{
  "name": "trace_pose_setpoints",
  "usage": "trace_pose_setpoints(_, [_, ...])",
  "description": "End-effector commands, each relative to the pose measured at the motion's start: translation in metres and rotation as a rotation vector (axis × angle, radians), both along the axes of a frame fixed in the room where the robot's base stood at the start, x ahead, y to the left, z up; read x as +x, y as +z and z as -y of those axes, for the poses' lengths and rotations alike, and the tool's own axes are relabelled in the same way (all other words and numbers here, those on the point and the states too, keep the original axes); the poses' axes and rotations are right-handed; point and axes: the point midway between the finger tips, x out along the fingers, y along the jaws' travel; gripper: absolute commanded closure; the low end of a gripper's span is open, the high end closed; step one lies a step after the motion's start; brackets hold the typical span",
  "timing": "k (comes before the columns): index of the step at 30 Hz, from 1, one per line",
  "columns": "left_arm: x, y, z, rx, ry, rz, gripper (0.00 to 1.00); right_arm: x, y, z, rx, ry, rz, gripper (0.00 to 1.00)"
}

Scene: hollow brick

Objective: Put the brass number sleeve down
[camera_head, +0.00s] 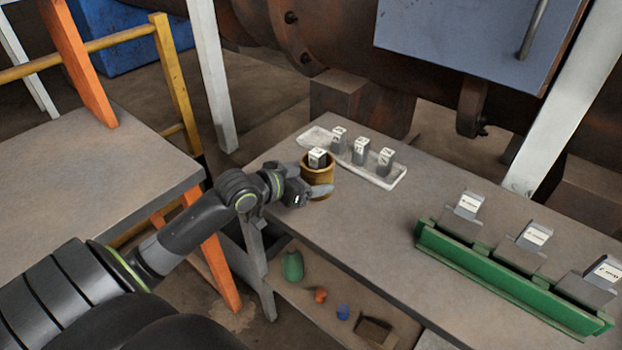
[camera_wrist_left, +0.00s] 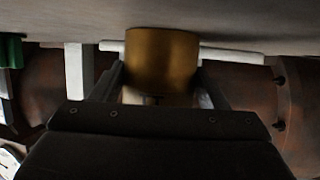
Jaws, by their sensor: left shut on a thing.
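The brass number sleeve (camera_head: 318,184) is a short, wide brass ring, upright at the near left end of the grey table. My left gripper (camera_head: 312,190) is shut on it, with a finger on either side. A steel block with a white marked top (camera_head: 317,157) shows at the sleeve's mouth; I cannot tell whether it stands inside or just behind. In the left wrist view the sleeve (camera_wrist_left: 162,62) sits between the fingers of the left gripper (camera_wrist_left: 160,85). I cannot tell whether its base touches the table. My right gripper is not in view.
A pale tray (camera_head: 398,181) with several marked steel blocks (camera_head: 361,150) lies just behind the sleeve. A green rack (camera_head: 500,285) with plates and labels stands at the right. The tabletop (camera_head: 375,218) between them is clear. A lower shelf holds small objects (camera_head: 292,265).

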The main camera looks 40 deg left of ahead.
Motion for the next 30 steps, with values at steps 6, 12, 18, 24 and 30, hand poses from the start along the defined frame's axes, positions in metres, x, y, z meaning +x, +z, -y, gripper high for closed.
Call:
trace_pose_setpoints(6, [0.000, 0.001, 0.001, -0.001, -0.001, 0.004, 0.70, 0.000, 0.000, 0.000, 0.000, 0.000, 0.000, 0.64])
trace_pose_setpoints(12, [0.000, -0.002, 0.000, 0.000, 0.000, 0.000, 0.18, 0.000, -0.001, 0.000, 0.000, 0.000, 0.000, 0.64])
trace_pose_setpoints(18, [0.000, -0.002, 0.000, 0.000, 0.000, 0.000, 0.11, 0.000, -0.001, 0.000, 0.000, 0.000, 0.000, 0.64])
trace_pose_setpoints(24, [0.000, 0.002, 0.000, 0.001, 0.000, 0.000, 0.11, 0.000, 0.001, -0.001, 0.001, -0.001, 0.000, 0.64])
trace_pose_setpoints(30, [-0.019, 0.009, -0.006, 0.006, 0.000, -0.002, 0.11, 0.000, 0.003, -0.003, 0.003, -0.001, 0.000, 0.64])
